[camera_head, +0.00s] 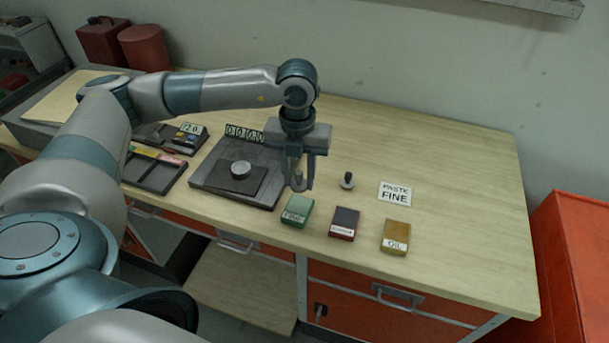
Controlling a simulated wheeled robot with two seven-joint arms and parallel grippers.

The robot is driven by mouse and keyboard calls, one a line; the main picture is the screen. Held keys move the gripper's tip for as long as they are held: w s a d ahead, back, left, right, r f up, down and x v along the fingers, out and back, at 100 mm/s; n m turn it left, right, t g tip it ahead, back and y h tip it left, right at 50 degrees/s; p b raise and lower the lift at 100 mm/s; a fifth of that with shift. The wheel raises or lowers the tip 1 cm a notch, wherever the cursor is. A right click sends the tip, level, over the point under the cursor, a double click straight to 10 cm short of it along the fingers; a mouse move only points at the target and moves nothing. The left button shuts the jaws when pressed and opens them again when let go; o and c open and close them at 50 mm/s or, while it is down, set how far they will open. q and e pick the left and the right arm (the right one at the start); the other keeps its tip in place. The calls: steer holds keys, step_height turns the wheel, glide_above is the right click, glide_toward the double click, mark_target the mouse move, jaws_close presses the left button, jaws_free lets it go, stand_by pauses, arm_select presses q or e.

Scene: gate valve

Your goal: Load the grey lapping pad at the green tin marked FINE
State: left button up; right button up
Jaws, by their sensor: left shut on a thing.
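My left gripper (299,181) points down over the bench, just behind and above the green tin (297,211). Its fingers are shut on a small grey piece, which looks like the grey lapping pad (299,185); the fingers hide much of it. The green tin stands near the bench's front edge, its small white label too blurred to read surely. The held piece appears above the tin, and I cannot tell whether they touch. My right gripper is not in view.
A dark red tin (343,222) and a yellow OIL tin (396,236) stand right of the green one. A small knobbed piece (347,181) and a PASTE FINE card (395,193) lie behind them. A dark plate (213,178) with a disc (241,170) is left. The bench's right side is clear.

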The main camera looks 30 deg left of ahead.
mark_target(299, 206)
arm_select(q)
steer(key=shift+f+b, duration=1)
steer(key=shift+f, duration=1.95)
steer(key=shift+f+b, duration=0.5)
steer(key=shift+s+f+b, duration=0.1)
steer(key=shift+s+b, duration=0.1)
steer(key=shift+b, duration=0.2)
stand_by(1.7)
steer(key=shift+w+r+p, duration=0.15)
steer(key=shift+r+p, duration=1.35)
steer(key=shift+r, duration=2.1)
